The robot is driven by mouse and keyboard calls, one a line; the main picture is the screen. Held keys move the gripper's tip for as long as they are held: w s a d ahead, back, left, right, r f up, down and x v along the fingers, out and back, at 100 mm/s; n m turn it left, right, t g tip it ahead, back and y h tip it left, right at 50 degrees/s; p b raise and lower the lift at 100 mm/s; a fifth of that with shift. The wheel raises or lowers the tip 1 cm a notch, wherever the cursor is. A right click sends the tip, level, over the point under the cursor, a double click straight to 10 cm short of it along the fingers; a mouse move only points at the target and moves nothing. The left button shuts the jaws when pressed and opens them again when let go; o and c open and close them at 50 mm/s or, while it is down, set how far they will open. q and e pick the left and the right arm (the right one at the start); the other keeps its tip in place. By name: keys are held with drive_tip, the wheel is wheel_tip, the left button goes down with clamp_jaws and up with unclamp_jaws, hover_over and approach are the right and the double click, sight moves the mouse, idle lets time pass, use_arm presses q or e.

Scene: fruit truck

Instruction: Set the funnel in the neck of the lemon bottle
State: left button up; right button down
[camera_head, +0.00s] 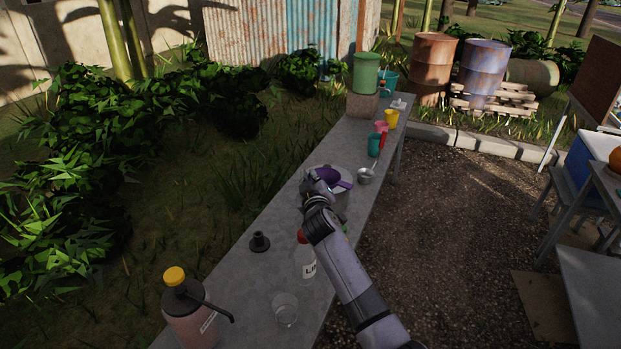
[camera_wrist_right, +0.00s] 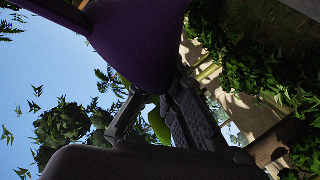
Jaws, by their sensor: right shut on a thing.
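My right gripper (camera_head: 318,186) is over the long grey table, shut on a purple funnel (camera_head: 329,176). The funnel fills the top of the right wrist view (camera_wrist_right: 140,40), its body between my fingers (camera_wrist_right: 150,105). In the head view it is above or in front of a pale pot, and I cannot tell the gap. A clear bottle (camera_head: 306,262) with a white label and a red top stands nearer, left of my right forearm. Only the label's first letter or two show, so I cannot confirm it is the lemon bottle. My left gripper is not in view.
The pale pot (camera_head: 342,200) and a metal ladle (camera_head: 366,175) are near the funnel. A dark flanged piece (camera_head: 260,242), a clear glass (camera_head: 285,309) and a yellow-topped pump bottle (camera_head: 190,312) stand nearer. Coloured cups (camera_head: 375,145) line the far end. The table's left middle is bare.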

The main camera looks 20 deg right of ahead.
drive_tip(key=shift+f+b, duration=1.1)
drive_tip(key=shift+f, duration=0.1)
drive_tip(key=c, duration=1.7)
unclamp_jaws()
drive_tip(key=v, duration=1.2)
drive_tip(key=shift+s+f, duration=0.1)
